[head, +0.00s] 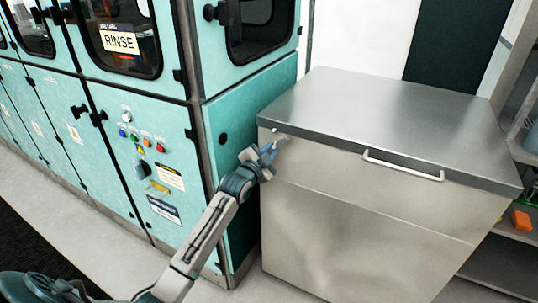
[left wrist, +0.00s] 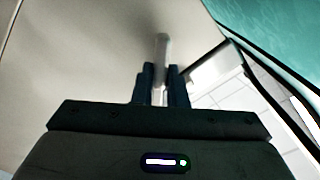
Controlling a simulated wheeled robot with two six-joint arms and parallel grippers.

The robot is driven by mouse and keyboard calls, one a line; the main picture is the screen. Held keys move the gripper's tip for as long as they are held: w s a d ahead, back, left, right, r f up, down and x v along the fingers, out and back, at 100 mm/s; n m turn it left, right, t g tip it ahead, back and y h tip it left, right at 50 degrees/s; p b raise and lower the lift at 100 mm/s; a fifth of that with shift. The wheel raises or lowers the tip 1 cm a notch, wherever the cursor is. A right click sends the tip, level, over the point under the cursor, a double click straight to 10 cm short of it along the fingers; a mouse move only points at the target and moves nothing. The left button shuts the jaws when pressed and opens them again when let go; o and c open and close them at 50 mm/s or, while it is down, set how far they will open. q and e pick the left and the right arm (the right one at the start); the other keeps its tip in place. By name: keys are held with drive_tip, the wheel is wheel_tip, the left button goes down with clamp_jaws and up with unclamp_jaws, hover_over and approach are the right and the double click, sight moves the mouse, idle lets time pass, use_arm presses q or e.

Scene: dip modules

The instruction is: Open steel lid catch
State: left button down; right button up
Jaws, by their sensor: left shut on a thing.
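A steel chest (head: 350,235) with a flat steel lid (head: 390,105) stands at the right in the head view. The lid lies down on the chest. The small steel catch (head: 282,141) is at the left end of the chest's front, just under the lid edge. My left gripper (head: 270,152) is at this catch. In the left wrist view, the two dark fingers of my left gripper (left wrist: 161,80) are shut on the pale metal catch (left wrist: 162,46), whose end sticks out past the fingertips. The fingers hide part of the catch. My right gripper is not in view.
A white bar handle (head: 403,168) runs along the lid's front. A teal rinse cabinet (head: 160,130) with buttons and knobs stands close on the left of my left arm. Shelves with an orange item (head: 521,221) are at the right edge.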

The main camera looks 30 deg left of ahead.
use_arm(q)
drive_tip(key=shift+d+f+m+b, duration=0.15)
drive_tip(key=shift+m+b, duration=0.35)
drive_tip(key=shift+m, duration=1.05)
drive_tip(key=shift+f+m+b, duration=0.15)
drive_tip(key=shift+m+b, duration=0.35)
drive_tip(key=shift+m, duration=1.05)
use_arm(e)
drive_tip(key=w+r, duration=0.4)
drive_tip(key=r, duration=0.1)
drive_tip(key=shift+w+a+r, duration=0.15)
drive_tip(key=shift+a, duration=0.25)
use_arm(q)
drive_tip(key=c, duration=1.4)
unclamp_jaws()
drive_tip(key=shift+c, duration=0.2)
